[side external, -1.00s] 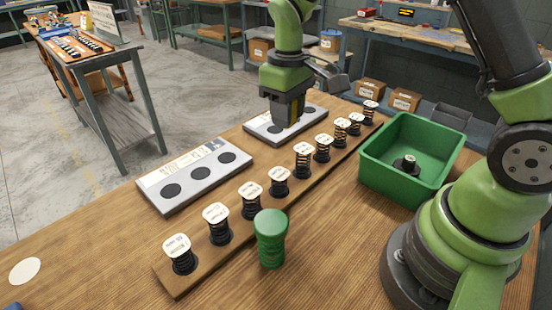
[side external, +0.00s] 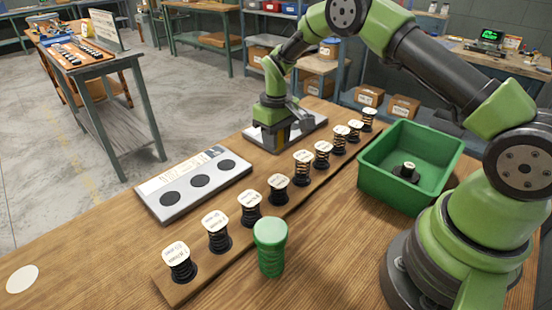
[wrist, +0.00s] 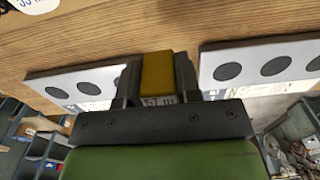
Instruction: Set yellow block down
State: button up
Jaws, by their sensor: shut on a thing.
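My gripper (side external: 272,140) is shut on the yellow block (wrist: 157,72), which shows between the two fingers in the wrist view. In the wrist view the block lies over bare wood, between the two white panels. Whether its underside touches the table cannot be told.
A front white panel (side external: 150,187) with black discs lies to the left. A wooden rack (side external: 173,290) of several labelled springs runs alongside. A green jar (side external: 270,250) and a green bin (side external: 373,187) holding a dark spring piece stand on the right.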

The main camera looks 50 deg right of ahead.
aim_at(276, 167)
jog(key=shift+f, duration=2.65)
jog(key=shift+f, duration=0.1)
jog(key=o, duration=0.9)
